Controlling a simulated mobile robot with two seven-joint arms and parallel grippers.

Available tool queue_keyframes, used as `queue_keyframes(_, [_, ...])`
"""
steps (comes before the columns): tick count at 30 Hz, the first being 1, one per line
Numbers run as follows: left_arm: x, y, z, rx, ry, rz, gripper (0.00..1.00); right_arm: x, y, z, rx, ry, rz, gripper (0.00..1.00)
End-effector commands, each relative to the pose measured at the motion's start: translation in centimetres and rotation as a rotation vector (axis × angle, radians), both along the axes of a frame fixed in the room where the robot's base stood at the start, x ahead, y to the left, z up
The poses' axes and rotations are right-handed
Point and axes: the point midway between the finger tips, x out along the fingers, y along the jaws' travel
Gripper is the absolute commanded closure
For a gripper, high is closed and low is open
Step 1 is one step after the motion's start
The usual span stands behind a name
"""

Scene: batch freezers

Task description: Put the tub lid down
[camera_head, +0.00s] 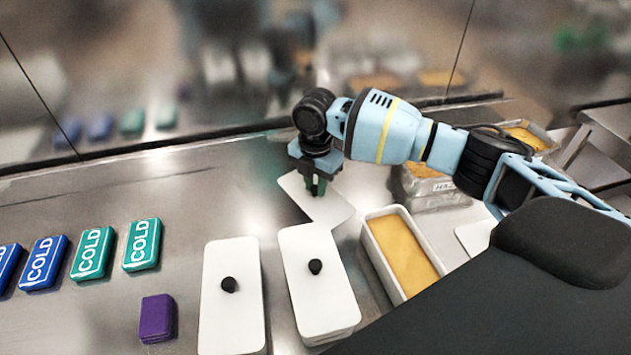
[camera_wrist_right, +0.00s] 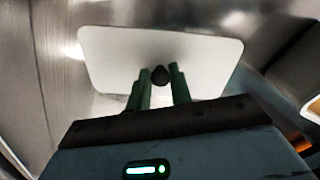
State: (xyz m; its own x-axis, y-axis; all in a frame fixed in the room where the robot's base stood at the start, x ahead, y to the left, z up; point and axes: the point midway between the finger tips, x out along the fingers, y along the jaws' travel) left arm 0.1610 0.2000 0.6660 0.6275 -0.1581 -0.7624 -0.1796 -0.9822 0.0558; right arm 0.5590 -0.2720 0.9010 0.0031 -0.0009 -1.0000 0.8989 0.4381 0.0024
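The tub lid (camera_head: 330,209) is a white rectangular plate with a dark knob, over the steel counter behind the tubs. My right gripper (camera_head: 317,187) points down at it. In the right wrist view the green fingertips (camera_wrist_right: 160,76) stand on both sides of the knob and appear shut on it. The lid (camera_wrist_right: 110,50) spreads out beyond them. I cannot tell whether it touches the counter. An open white tub (camera_head: 372,247) with yellow-orange contents stands to the right and nearer. My left gripper is not in view.
Two white tubs with lids on, one (camera_head: 232,315) left and one (camera_head: 318,283) right, stand in front. COLD packs in blue (camera_head: 43,262) and green (camera_head: 142,245), and a purple block (camera_head: 157,318), lie left. Another yellow-filled container (camera_head: 430,192) is behind my right arm. Counter left of the lid is clear.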

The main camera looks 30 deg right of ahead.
Motion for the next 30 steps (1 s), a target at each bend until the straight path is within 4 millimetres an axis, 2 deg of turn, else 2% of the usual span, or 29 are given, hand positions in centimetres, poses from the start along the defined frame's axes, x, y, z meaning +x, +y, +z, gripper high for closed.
queue_keyframes(1, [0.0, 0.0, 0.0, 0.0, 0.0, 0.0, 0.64, 0.0, 0.0, 0.0, 0.0, -0.001, 0.0, 0.72])
queue_keyframes(4, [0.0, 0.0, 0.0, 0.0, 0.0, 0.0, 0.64, 0.0, 0.0, 0.1, 0.0, 0.0, 0.0, 0.59])
queue_keyframes(12, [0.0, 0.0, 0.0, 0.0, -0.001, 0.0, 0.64, 0.0, 0.0, 0.1, 0.0, 0.0, 0.0, 0.58])
queue_keyframes(16, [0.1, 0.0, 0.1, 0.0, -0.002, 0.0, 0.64, 0.0, 0.0, 0.7, 0.0, -0.001, -0.001, 0.58])
queue_keyframes(20, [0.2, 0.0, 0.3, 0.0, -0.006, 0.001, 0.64, 0.1, 0.0, 2.6, 0.001, -0.003, 0.0, 0.58])
queue_keyframes(30, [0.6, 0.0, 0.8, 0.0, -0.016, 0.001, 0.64, 0.0, 0.0, 9.3, 0.001, -0.002, 0.001, 0.58])
